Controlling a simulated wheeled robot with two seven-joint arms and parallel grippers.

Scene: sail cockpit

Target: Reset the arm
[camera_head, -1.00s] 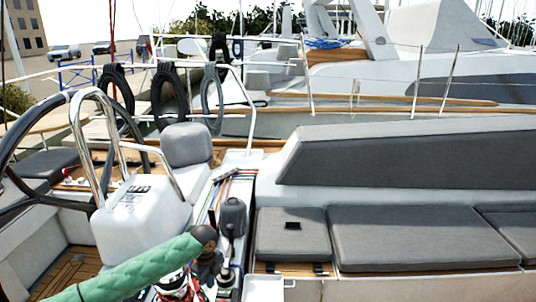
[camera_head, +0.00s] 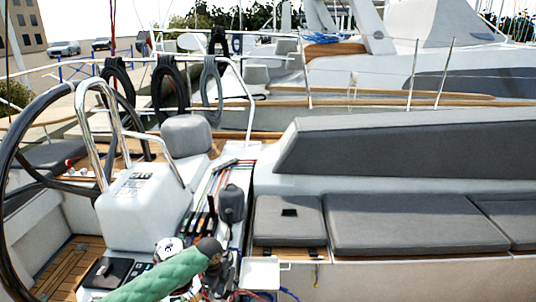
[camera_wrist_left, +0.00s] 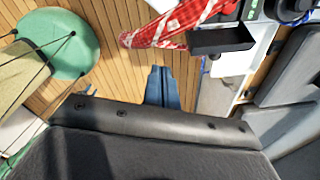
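In the left wrist view my left gripper (camera_wrist_left: 161,72) shows as two blue fingers side by side beyond a dark, screwed gripper body. The fingers look shut together with nothing between them, above wood-slat flooring (camera_wrist_left: 105,85). In the head view the left gripper is hard to make out among dark parts at the bottom centre. My right gripper is not in view.
A steering wheel (camera_head: 10,160) and white console (camera_head: 145,210) stand left; grey cushions (camera_head: 410,225) lie right. In the wrist view a red patterned bundle (camera_wrist_left: 170,25) and black tray (camera_wrist_left: 221,40) lie ahead.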

